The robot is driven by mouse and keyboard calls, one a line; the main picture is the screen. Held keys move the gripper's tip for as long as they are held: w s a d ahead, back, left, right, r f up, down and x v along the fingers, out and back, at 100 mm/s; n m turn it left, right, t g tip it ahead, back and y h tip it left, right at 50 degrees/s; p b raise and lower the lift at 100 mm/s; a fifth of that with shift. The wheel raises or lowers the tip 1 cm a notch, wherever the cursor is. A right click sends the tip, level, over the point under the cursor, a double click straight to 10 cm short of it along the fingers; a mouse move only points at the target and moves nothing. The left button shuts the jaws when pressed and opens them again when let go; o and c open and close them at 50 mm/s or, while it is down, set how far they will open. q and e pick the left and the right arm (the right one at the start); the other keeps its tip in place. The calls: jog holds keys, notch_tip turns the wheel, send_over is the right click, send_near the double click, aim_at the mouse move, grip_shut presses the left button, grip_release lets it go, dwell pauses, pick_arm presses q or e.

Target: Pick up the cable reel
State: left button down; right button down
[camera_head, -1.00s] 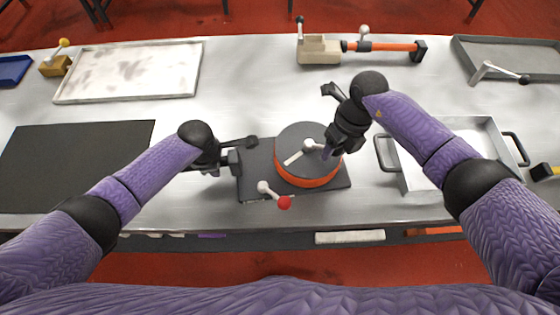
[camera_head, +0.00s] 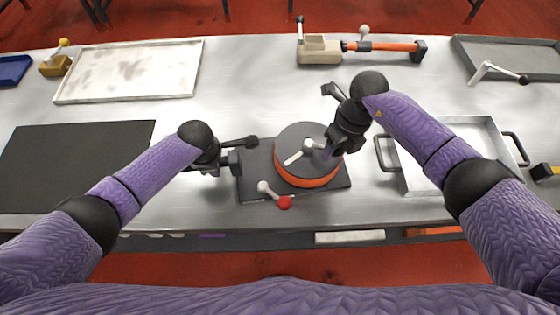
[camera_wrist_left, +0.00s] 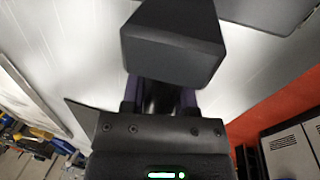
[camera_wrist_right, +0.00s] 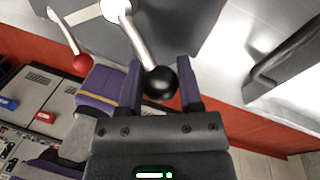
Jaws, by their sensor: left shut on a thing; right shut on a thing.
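The cable reel is a round drum (camera_head: 301,178) with a dark top and an orange side, sitting on a dark base plate (camera_head: 254,184) at the table's middle front. A pale crank (camera_head: 294,157) lies across its top. My right gripper (camera_head: 328,151) is shut on the crank's black ball knob (camera_wrist_right: 159,83), which shows between its fingers in the right wrist view. My left gripper (camera_head: 226,163) is at the base plate's left side, shut on a dark block (camera_wrist_left: 175,50). The block hides the left fingertips in the left wrist view.
A lever with a red ball (camera_head: 284,202) stands at the plate's front edge. A metal tray with black handles (camera_head: 408,180) is close on the right. A black mat (camera_head: 70,165) lies left. A clamp device with an orange bar (camera_head: 390,47) is at the back. The table between is clear.

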dwell(0.5)
